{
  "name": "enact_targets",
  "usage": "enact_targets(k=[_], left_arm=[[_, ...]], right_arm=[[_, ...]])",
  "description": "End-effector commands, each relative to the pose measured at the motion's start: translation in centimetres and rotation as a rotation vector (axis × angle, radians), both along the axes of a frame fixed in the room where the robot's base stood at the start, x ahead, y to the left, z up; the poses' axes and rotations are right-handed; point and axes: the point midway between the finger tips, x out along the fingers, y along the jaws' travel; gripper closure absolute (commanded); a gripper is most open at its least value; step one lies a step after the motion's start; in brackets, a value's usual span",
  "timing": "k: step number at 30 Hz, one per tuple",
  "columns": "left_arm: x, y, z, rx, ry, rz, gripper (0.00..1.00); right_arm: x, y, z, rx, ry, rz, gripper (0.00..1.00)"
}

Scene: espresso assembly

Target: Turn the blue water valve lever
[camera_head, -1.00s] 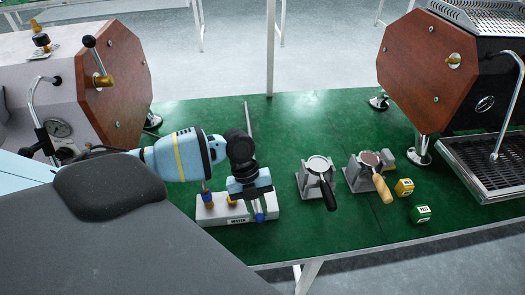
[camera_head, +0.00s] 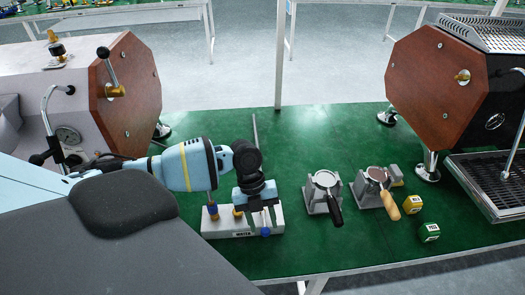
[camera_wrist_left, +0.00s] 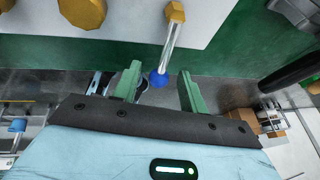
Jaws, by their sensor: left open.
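The water valve block (camera_head: 222,228) is a pale block labelled WATER on the green table. Its lever is a silver rod on a brass pivot with a blue ball end (camera_head: 266,232), near the block's right front. My left gripper (camera_head: 265,214) is over the block's right end, pointing down, with the ball just in front of it. In the left wrist view my left gripper (camera_wrist_left: 159,82) is open. The blue ball (camera_wrist_left: 158,79) is between its green fingertips, with a gap on each side. My right gripper is not in view.
Another blue-topped brass fitting (camera_head: 213,210) stands on the block's left. A black-handled portafilter (camera_head: 326,182) and a wooden-handled one (camera_head: 380,178) rest in stands to the right. Espresso machines flank the table.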

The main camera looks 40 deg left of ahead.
Motion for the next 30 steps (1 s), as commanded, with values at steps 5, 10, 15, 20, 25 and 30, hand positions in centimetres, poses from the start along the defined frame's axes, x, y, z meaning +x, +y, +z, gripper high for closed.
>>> enact_targets(k=[5,10,15,20,25,30], left_arm=[[0.4,1.1,2.4,0.001,-0.004,0.001,0.57],[0.8,2.2,4.8,0.002,-0.004,0.000,0.57],[0.9,2.8,6.2,0.001,-0.001,0.000,0.57],[1.0,3.0,6.6,0.001,0.000,0.000,0.57],[1.0,3.0,6.6,0.001,0.000,0.000,0.57],[1.0,3.0,6.6,0.001,0.000,0.000,0.57]], right_arm=[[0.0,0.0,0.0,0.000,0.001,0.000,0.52],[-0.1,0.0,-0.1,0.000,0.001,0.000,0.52],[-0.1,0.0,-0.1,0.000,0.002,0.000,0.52],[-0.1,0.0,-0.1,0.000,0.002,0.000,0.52],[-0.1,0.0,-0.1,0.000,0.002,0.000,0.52],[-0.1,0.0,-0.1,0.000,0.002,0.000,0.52]])
